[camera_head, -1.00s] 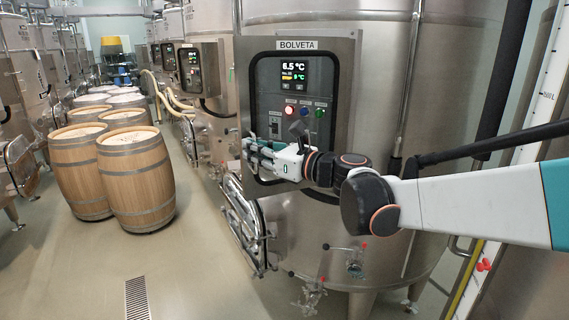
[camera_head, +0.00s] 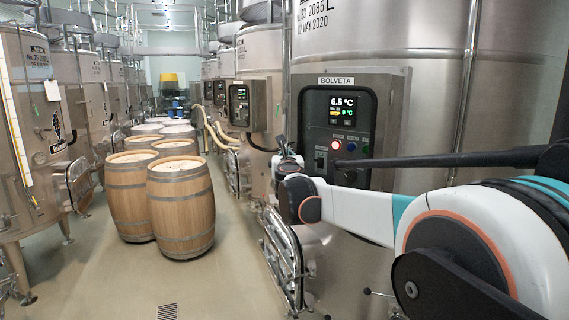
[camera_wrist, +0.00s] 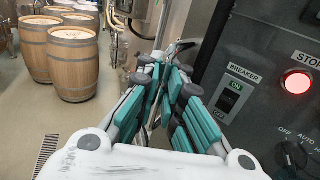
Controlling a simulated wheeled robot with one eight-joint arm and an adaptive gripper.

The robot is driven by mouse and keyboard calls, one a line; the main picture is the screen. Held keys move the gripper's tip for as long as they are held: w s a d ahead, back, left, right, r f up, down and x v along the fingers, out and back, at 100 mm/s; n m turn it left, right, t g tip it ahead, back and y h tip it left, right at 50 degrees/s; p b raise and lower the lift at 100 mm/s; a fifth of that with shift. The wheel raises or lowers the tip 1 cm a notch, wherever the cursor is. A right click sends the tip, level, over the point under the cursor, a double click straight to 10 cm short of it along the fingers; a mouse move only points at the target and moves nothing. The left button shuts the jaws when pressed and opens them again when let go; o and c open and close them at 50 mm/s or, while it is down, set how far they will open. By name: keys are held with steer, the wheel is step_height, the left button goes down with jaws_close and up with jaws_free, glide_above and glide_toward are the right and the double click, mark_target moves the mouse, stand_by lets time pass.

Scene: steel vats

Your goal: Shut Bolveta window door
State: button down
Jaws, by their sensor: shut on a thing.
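The Bolveta control box (camera_head: 393,100) is on the large steel vat in the head view. Its black-framed panel (camera_head: 372,92) has a lit display and a red lamp. My gripper (camera_head: 288,160) is at the left of this panel, mostly hidden behind my arm. In the wrist view my gripper (camera_wrist: 160,100) has its teal fingers shut around a thin grey upright bar, which looks like the edge of the window door. The door's pane is hard to make out. The panel face with the breaker switch (camera_wrist: 235,90) shows just right of the fingers.
Wooden barrels (camera_head: 182,212) stand on the floor to the left, with an open aisle beside them. A vat hatch (camera_head: 283,260) juts out below the box. Another control box (camera_head: 250,105) is farther back. A floor drain (camera_head: 167,311) lies in front.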

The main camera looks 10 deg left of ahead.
steer(key=shift+w+d, duration=0.2)
steer(key=shift+w, duration=1.4)
steer(key=c, duration=1.7)
jaws_free()
steer(key=shift+d, duration=0.15)
steer(key=v, duration=1.2)
